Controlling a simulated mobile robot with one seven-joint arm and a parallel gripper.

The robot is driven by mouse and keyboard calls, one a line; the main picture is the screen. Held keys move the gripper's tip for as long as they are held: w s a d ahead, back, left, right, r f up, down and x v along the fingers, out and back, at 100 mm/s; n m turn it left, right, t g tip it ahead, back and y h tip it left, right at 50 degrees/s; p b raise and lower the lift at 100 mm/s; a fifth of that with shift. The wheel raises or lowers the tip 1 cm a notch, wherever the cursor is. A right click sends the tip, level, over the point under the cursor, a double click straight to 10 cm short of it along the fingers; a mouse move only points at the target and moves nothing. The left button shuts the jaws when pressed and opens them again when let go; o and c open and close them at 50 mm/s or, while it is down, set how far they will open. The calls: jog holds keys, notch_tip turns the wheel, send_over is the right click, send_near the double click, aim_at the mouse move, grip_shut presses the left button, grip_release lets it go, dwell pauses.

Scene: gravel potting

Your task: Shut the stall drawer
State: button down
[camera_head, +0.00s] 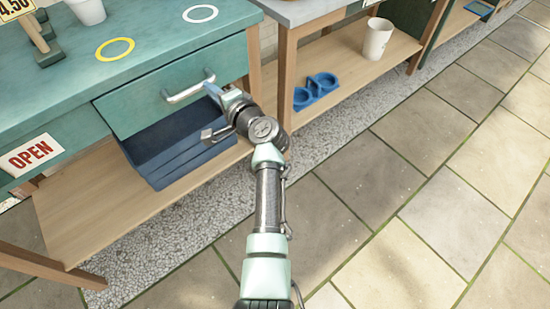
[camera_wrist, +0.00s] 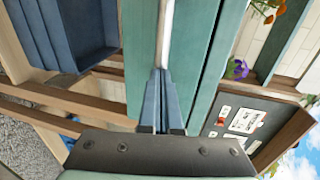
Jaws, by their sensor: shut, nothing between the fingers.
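The stall drawer (camera_head: 165,102) has a teal front with a pale metal bar handle (camera_head: 186,91), under the teal stall top. The front sits close to the stall's front edge; a thin dark line runs along it in the wrist view, and I cannot tell how deep that gap is. My gripper (camera_head: 212,91) is at the right end of the handle, in front of the drawer. In the wrist view my gripper (camera_wrist: 160,72) has its fingers together, empty, with the tips at the handle (camera_wrist: 166,30) over the drawer front (camera_wrist: 190,50). Contact is unclear.
A dark blue crate (camera_head: 180,150) sits on the wooden lower shelf (camera_head: 110,210) below the drawer. An OPEN sign (camera_head: 30,155) hangs at left. A second table (camera_head: 300,10) stands right, with a blue holder (camera_head: 316,90) and white pot (camera_head: 378,40) below. Paving in front is clear.

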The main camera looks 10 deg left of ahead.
jog(key=shift+w+a+r, duration=0.3)
jog(key=shift+w+a, duration=0.25)
jog(key=shift+a, duration=0.2)
